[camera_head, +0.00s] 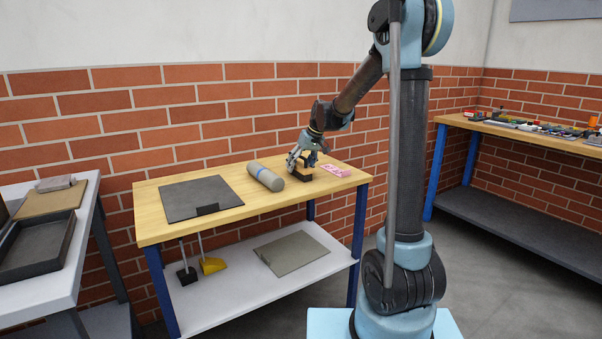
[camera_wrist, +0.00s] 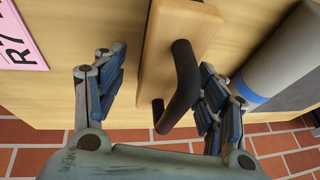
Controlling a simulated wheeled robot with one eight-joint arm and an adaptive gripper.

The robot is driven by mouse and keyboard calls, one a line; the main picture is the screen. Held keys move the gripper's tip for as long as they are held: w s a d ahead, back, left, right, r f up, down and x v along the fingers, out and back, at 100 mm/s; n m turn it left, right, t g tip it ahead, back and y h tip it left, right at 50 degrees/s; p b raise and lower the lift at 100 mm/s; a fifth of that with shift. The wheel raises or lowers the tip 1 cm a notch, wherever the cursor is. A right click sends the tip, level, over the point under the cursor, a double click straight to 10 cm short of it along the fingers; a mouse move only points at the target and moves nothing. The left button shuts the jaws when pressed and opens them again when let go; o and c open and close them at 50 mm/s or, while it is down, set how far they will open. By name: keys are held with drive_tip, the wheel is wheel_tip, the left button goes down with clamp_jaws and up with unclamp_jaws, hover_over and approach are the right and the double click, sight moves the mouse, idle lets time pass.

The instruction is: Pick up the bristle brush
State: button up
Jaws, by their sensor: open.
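The bristle brush (camera_head: 302,172) lies on the wooden tabletop, right of the grey roll, with a pale wooden block and a dark underside. In the wrist view its wooden block (camera_wrist: 158,50) carries a bent black handle (camera_wrist: 186,78). My gripper (camera_head: 302,160) is directly above the brush in the head view and partly hides it. In the wrist view my gripper (camera_wrist: 158,95) is open, with one finger on each side of the block and handle. The right finger is close to the handle; I cannot tell if they touch.
The grey roll (camera_head: 265,176) with a blue band lies left of the brush, and a dark flat sheet (camera_head: 200,198) lies further left. A pink card (camera_head: 336,170) is right of the brush. The brick wall (camera_head: 190,100) stands behind the table.

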drive_tip(key=shift+w+a+f, duration=0.1)
drive_tip(key=shift+f, duration=0.2)
drive_tip(key=shift+c, duration=0.2)
drive_tip(key=c, duration=1.4)
drive_tip(key=shift+r, duration=0.1)
wheel_tip(320, 180, up, 10)
drive_tip(key=shift+f, duration=0.1)
